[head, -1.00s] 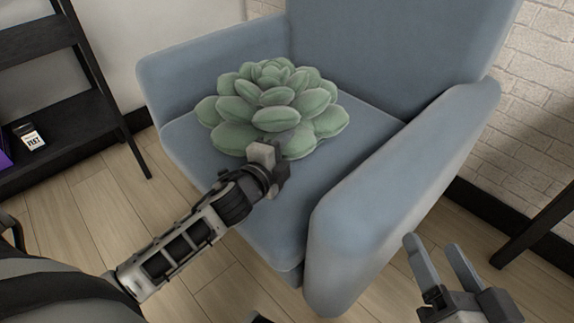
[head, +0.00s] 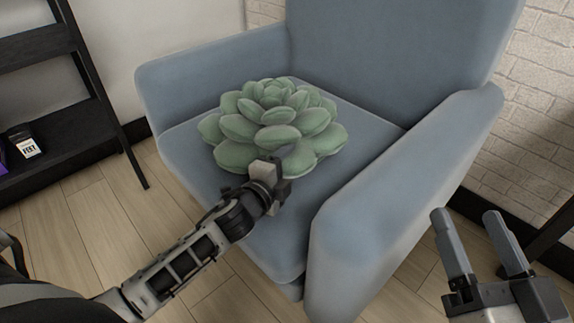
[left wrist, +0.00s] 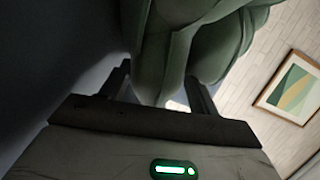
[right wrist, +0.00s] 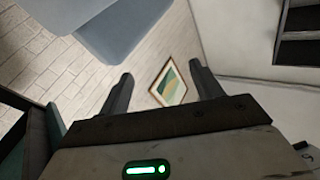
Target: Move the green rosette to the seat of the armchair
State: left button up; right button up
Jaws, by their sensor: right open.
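The green rosette (head: 270,130), a large cushion-like succulent with thick petals, is over the seat (head: 370,125) of the blue-grey armchair (head: 355,240). It looks low on the seat, but its underside is hidden, so I cannot tell if it rests there. My left gripper (head: 268,172) is shut on its near edge; in the left wrist view petals (left wrist: 165,55) fill the space between the fingers. My right gripper (head: 467,218) is open and empty, right of the armchair's near armrest. It also points at empty space in the right wrist view (right wrist: 161,75).
A black shelf (head: 85,115) stands at the left with a small box (head: 25,142) on it. A white brick wall (head: 530,100) is behind at the right. Wooden floor (head: 110,215) is clear in front of the armchair. A framed picture (right wrist: 170,82) hangs on the wall.

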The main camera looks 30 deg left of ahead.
pick_arm(q)
jog(key=shift+s, duration=0.3)
jog(key=s+p, duration=0.1)
jog(key=s, duration=0.2)
jog(key=s+r, duration=0.1)
jog(key=s, duration=0.3)
jog(key=s+p, duration=0.1)
jog(key=s, duration=0.2)
jog(key=shift+s+a+r+p, duration=0.15)
jog(key=shift+a+r+p, duration=0.1)
jog(key=shift+p, duration=0.05)
jog(key=shift+s, duration=0.5)
pick_arm(e)
jog(key=f+g, duration=0.1)
jog(key=s+f+m+g, duration=0.1)
jog(key=s+f+m+g+h, duration=0.1)
jog(key=f, duration=0.1)
jog(key=shift+a, duration=0.35)
